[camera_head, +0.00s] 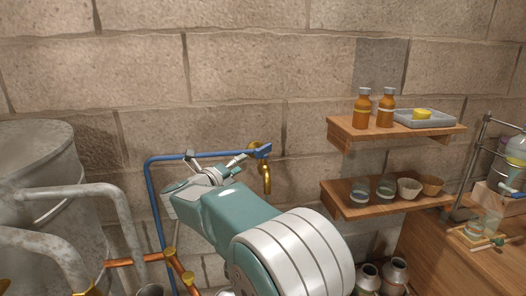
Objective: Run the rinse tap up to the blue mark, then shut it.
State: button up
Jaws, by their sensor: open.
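A brass rinse tap (267,178) with a blue handle (262,151) sticks out from the block wall, near the middle of the view. A blue pipe (150,205) runs along the wall to it. My gripper (240,160) is open, its fingertips just left of the blue handle. I cannot tell whether they touch it. My arm covers the area below and left of the tap. No blue mark can be made out, and no water stream shows at the spout.
A large grey metal vessel (40,165) and grey pipes (75,200) stand at the left. Copper piping (170,258) is low near my arm. Two wooden shelves, upper (345,130) and lower (350,208), with bottles and bowls are right of the tap. A wooden bench (440,262) is far right.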

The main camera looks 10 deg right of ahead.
aim_at(263, 150)
jog(key=w+d+n, duration=0.2)
jog(key=n, duration=0.5)
jog(key=w+d+n, duration=0.3)
jog(key=n, duration=0.5)
jog(key=w+d+n, duration=0.3)
jog(key=n, duration=0.5)
jog(key=shift+d, duration=0.2)
